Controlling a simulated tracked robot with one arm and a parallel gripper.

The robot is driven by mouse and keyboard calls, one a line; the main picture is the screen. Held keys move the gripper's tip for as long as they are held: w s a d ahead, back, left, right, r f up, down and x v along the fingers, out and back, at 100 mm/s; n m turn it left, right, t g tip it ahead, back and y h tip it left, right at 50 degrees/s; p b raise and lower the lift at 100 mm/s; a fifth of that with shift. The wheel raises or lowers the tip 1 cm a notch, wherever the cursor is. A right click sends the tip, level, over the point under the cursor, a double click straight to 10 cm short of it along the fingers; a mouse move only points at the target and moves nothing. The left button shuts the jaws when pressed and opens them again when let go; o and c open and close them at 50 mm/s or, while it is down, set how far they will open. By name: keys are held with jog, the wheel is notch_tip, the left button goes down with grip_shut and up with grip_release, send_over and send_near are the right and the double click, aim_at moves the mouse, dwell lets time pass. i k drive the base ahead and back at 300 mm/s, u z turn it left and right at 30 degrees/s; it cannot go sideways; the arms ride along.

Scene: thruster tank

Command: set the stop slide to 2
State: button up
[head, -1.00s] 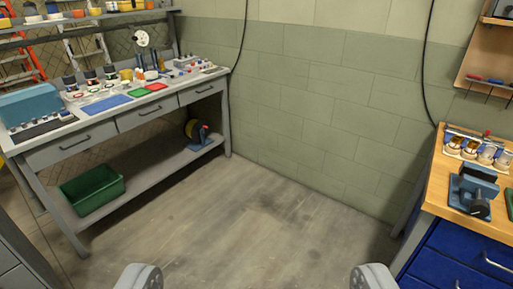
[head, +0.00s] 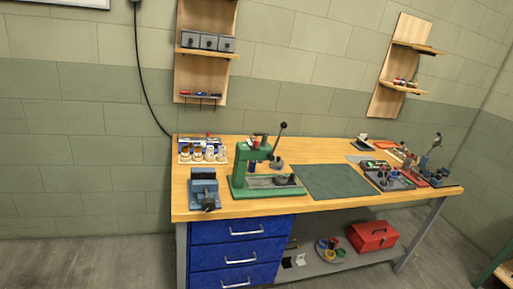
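I cannot make out a stop slide or any numbers at this distance. A green bench device (head: 240,174) with a tall post, a black-knobbed lever (head: 279,140) and a low base stands on the wooden workbench (head: 330,204), left of the middle. A small grey device with a lever (head: 432,164) stands at the bench's right end, beside a grey unit with small parts (head: 388,180). Whether any of these carries the slide I cannot tell. My gripper is not in view.
A blue vise (head: 203,188) sits at the bench's left end. A dark green mat (head: 334,182) lies mid-bench. Blue drawers (head: 240,251) and a lower shelf with a red toolbox (head: 373,236) are below. Floor shows at the left front.

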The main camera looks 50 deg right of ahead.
aim_at(253, 141)
jog(key=z, duration=1.25)
jog(key=k, duration=1.25)
jog(key=u, duration=0.7)
jog(key=i, duration=1.8)
jog(key=z, duration=0.5)
